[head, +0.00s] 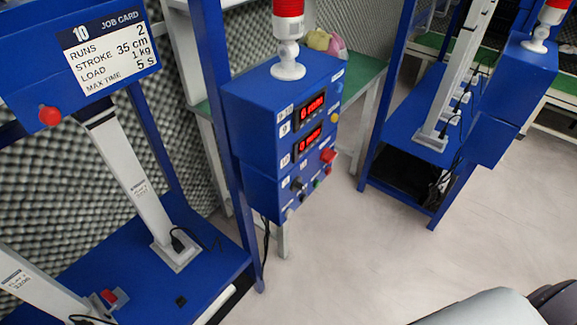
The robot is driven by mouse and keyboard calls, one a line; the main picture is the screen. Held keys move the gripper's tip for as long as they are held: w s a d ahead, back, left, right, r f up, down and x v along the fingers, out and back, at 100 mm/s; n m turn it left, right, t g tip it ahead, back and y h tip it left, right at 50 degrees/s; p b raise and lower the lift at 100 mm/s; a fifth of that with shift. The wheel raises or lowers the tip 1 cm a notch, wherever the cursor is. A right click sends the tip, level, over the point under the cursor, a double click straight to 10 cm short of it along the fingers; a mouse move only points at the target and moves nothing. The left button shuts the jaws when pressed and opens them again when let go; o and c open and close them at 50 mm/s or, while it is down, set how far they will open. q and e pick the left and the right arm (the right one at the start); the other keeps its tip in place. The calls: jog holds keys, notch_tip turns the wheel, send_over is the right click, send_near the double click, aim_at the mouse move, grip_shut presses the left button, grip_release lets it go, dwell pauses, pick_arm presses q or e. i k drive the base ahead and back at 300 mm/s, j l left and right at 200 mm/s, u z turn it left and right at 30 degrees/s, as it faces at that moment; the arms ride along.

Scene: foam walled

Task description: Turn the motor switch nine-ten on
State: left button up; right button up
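A blue control box (262,125) with a small white label that seems to read 9-10 hangs on a blue post in the middle of the head view. Its face carries two red digital displays, the upper (312,106) beside a 9 label and the lower (310,140) beside a 10 label. Below them are a red switch or button (328,156), a dark knob (297,184) and several small buttons. Which of these is the motor switch, and its position, I cannot tell at this size. Neither gripper can be made out.
A red beacon (288,9) tops the box. At left stands a blue rig (218,262) with a job card (108,48) numbered 10 and a red button (49,116). Another blue rig (405,130) stands at right. Pale floor (340,260) lies open between. Grey foam covers the walls.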

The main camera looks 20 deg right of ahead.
aim_at(327, 156)
jog(key=l, duration=1.95)
